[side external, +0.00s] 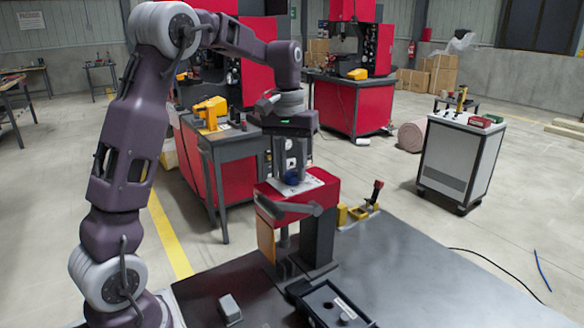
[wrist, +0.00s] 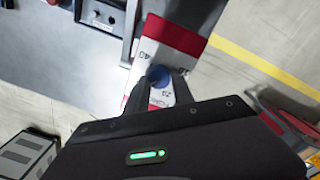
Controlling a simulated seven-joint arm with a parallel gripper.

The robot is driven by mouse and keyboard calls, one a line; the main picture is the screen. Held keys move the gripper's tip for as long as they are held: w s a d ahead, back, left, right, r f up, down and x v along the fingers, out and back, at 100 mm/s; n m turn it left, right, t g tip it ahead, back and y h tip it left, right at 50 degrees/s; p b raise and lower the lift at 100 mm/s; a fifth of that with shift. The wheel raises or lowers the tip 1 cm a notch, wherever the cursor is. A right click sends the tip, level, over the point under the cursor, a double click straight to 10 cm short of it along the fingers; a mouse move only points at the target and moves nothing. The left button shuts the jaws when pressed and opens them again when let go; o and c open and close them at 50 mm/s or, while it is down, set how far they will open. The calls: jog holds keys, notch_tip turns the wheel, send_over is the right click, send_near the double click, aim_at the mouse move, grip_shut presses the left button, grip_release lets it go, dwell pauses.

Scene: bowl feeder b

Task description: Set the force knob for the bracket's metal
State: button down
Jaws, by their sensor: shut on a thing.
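The force knob (side external: 292,178) is a blue round knob on a white dial plate (side external: 316,182), on top of a red press (side external: 328,195) at the table's edge. In the wrist view the blue knob (wrist: 157,76) sits between the two dark fingers of my gripper (wrist: 156,86), which is shut on it from above. Printed numbers show beside the knob, one looking like 40; the rest of the scale is partly covered. The knob's pointer cannot be made out. A small grey metal piece (side external: 230,307) lies on the dark mat; I cannot tell whether it is the bracket.
A black tray (side external: 312,296) with small parts lies at the front of the table. A yellow holder with a red-topped lever (side external: 375,190) stands right of the press. The grey tabletop (side external: 425,275) at right is clear. A white cart (side external: 460,160) stands beyond.

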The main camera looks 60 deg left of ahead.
aim_at(290, 173)
dwell(0.3)
jog(key=c, duration=1.1)
grip_release()
notch_tip(290, 173, up, 7)
jog(key=shift+s+a+r, duration=0.1)
jog(key=s+d+r+m+t, duration=0.2)
jog(key=s+d+m+t, duration=0.15)
jog(key=s+d, duration=0.95)
jog(key=s+d+f+m, duration=0.1)
jog(key=s+f, duration=0.1)
jog(key=s, duration=0.1)
jog(key=s+d+f+m+t, duration=0.1)
jog(key=s+f, duration=0.1)
jog(key=s, duration=0.2)
jog(key=s+d+f+m, duration=0.1)
jog(key=s+f, duration=0.2)
jog(key=shift+s+d+m+t, duration=0.1)
jog(key=shift+s+m+t, duration=0.15)
jog(key=shift+t, duration=0.1)
